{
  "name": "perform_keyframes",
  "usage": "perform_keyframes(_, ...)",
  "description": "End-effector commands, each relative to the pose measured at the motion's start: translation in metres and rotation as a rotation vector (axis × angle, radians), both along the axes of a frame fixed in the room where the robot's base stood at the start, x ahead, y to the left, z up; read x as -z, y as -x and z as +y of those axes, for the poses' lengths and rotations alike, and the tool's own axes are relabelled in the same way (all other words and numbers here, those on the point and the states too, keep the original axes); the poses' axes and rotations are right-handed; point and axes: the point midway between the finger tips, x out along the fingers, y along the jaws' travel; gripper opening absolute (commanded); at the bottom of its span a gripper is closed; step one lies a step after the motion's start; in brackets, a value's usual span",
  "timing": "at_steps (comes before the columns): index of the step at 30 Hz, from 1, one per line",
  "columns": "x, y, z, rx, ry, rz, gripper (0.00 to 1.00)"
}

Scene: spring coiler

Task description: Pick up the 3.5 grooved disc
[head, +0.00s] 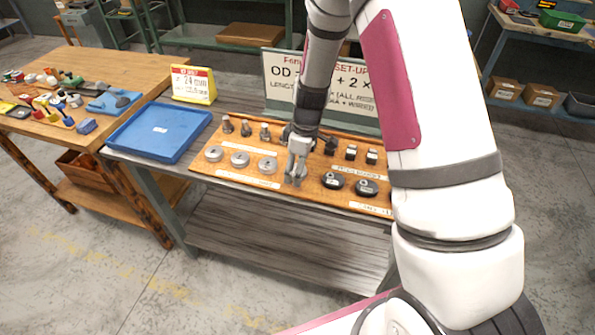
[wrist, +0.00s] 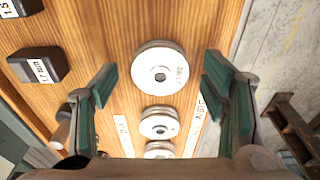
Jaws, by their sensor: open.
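A pale metal grooved disc (wrist: 147,80) with a dark centre hole lies flat on the wooden board, between my fingers in the wrist view. Its marking is too blurred to read, so I cannot confirm it is the 3.5 one. My gripper (wrist: 161,82) is open, with green-padded fingers on either side of the disc and apart from it. In the head view my gripper (head: 295,180) is over the right end of the disc row and partly hides this disc. Two similar discs, a nearer one (wrist: 147,127) and one at the lower edge (wrist: 158,147), follow in line.
The wooden board (head: 205,172) sits on a grey bench and carries label strips, pegs and black pieces (head: 365,187). Black blocks (wrist: 38,65) lie left in the wrist view. A blue tray (head: 160,130) is left of the board. A sign (head: 280,68) stands behind.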

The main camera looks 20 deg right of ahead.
Motion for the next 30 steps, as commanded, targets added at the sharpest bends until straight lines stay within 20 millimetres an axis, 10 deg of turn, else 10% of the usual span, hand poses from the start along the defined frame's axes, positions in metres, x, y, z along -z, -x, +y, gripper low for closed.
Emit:
perform_keyframes(8, 0.0034, -0.0004, 0.0005, -0.001, 0.0, 0.0, 0.67)
perform_keyframes(17, 0.0032, -0.0002, 0.0005, -0.001, 0.0, 0.0, 0.05)
perform_keyframes(30, -0.0062, -0.0012, 0.0005, 0.0, 0.0, -0.003, 0.05)
